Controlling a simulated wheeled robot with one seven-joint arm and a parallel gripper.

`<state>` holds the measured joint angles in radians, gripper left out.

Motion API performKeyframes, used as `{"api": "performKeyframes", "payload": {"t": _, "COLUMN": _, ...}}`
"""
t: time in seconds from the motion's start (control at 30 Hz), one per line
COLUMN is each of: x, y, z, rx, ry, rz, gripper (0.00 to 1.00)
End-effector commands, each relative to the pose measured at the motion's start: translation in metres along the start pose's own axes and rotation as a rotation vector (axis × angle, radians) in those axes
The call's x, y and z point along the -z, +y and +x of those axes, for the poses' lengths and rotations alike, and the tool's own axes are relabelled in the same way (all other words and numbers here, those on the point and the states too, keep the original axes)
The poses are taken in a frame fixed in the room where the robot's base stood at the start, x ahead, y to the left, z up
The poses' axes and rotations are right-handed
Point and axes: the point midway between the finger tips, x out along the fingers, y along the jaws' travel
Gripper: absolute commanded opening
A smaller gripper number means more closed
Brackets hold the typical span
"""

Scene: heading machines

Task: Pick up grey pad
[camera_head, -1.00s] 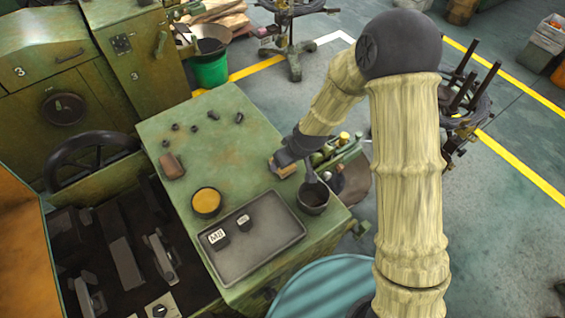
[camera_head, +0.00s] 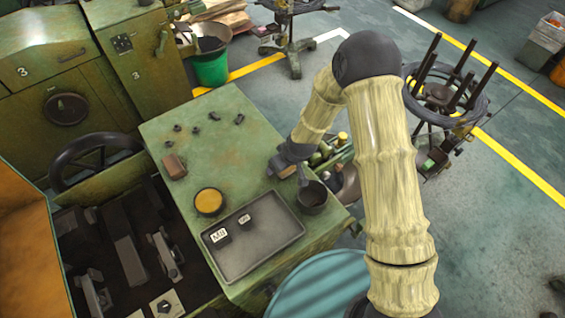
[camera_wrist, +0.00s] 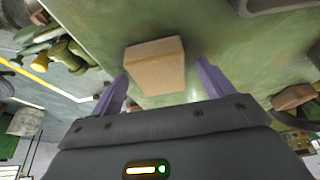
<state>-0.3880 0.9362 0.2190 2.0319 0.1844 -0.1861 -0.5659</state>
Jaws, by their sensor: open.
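A tan, worn block (camera_wrist: 155,66) lies on the green bench top, in front of and between my gripper's fingers in the wrist view. It looks tan rather than grey, and I cannot tell for sure that it is the pad. My gripper (camera_wrist: 161,72) is open, with one finger on each side of the block's near end and visible gaps. In the head view my gripper (camera_head: 292,172) is low over the right edge of the bench and hides most of the block. A second, brown block (camera_head: 174,166) lies at the left of the bench; it also shows in the wrist view (camera_wrist: 293,97).
The green bench (camera_head: 235,160) carries a grey tray (camera_head: 265,250) with small labelled blocks, a yellow-topped round tin (camera_head: 208,202), a dark cup (camera_head: 312,198) close to my gripper and several small dark parts. Bottles (camera_head: 325,153) stand beside the bench edge. The bench middle is clear.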

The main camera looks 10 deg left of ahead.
Motion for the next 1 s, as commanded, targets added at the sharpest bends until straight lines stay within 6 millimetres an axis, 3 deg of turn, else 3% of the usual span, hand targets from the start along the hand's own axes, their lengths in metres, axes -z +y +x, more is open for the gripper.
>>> {"api": "performKeyframes", "payload": {"t": 0.53, "x": -0.0001, "y": 0.0002, "z": 0.0014, "rx": 0.000, "ry": 0.000, "rz": 0.000, "gripper": 0.80}}
{"api": "performKeyframes", "payload": {"t": 0.8, "x": -0.0001, "y": 0.0002, "z": 0.0014, "rx": 0.000, "ry": 0.000, "rz": 0.000, "gripper": 0.32}}
{"api": "performKeyframes", "payload": {"t": 1.0, "x": 0.0001, "y": 0.0002, "z": 0.0013, "rx": 0.000, "ry": 0.001, "rz": 0.000, "gripper": 0.28}}
